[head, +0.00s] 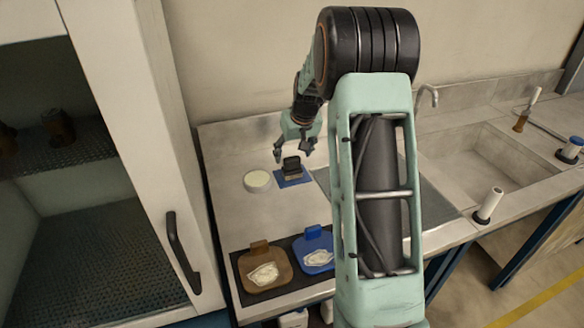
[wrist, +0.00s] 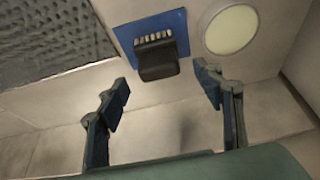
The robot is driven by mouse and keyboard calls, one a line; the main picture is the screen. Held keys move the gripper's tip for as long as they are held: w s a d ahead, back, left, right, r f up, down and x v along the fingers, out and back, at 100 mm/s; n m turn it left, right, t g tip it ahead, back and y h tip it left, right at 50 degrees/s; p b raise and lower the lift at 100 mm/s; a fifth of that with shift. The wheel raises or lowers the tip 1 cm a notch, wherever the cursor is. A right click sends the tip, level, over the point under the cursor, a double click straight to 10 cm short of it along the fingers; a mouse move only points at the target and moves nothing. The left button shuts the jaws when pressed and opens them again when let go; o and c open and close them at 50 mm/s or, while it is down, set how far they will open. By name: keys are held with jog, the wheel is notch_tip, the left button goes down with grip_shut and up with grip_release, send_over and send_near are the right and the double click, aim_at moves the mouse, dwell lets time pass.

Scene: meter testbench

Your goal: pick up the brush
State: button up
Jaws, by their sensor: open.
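The brush (head: 292,164) looks like a small dark block with a pale bristle edge. It lies on a blue mat (head: 302,180) on the counter; the wrist view shows the brush (wrist: 157,60) with its row of pale bristles and the blue mat (wrist: 124,35). My gripper (head: 294,153) is open and empty, at the wall side of the brush in the head view. In the wrist view its fingertips (wrist: 161,78) are spread wide, with the brush ahead of the gap between them and not touched. The exact height of the fingers above the counter is hard to tell.
A round pale-topped dish (head: 257,181) stands left of the mat. Brown (head: 257,283) and blue (head: 328,262) scoops holding white material lie on a dark tray at the front. A cabinet (head: 150,130) borders the counter on the left; a sink (head: 480,165) lies to the right.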

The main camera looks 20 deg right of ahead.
aim_at(292, 158)
jog(key=x, duration=0.4)
jog(key=shift+f+p, duration=0.15)
jog(key=shift+p, duration=0.15)
jog(key=c, duration=1.3)
